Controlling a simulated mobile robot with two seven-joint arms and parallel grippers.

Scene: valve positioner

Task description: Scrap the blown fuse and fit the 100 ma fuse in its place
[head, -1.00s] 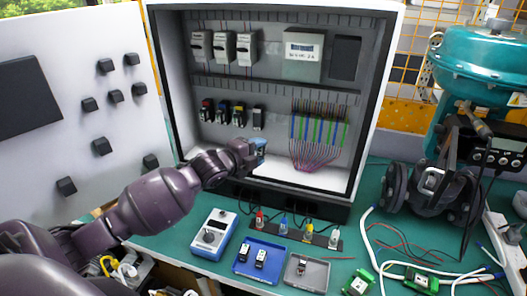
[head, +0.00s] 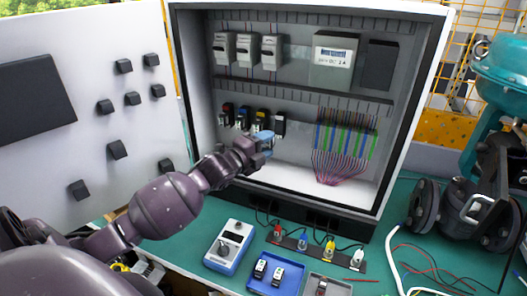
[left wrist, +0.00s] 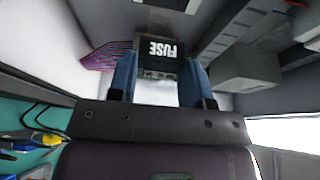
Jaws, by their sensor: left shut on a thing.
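My left gripper (head: 266,142) is inside the open cabinet, in front of and just below the row of modules. In the left wrist view its blue fingers (left wrist: 152,78) are shut on a black block labelled FUSE (left wrist: 160,48), the lettering upside down. The held block is mostly hidden in the head view. The row has modules with red (head: 226,112), blue-black (head: 243,117) and yellow (head: 260,118) tops, and a dark one (head: 280,124) at its right end. I cannot read which fuse is held. My right gripper is not in view.
A blue tray (head: 256,286) holds two small black-and-white modules. A grey tray (head: 340,287) holds one small piece. A blue-white meter (head: 229,246) and a strip of coloured plugs (head: 317,249) stand before the cabinet. Striped wires (head: 342,150) hang right of the gripper.

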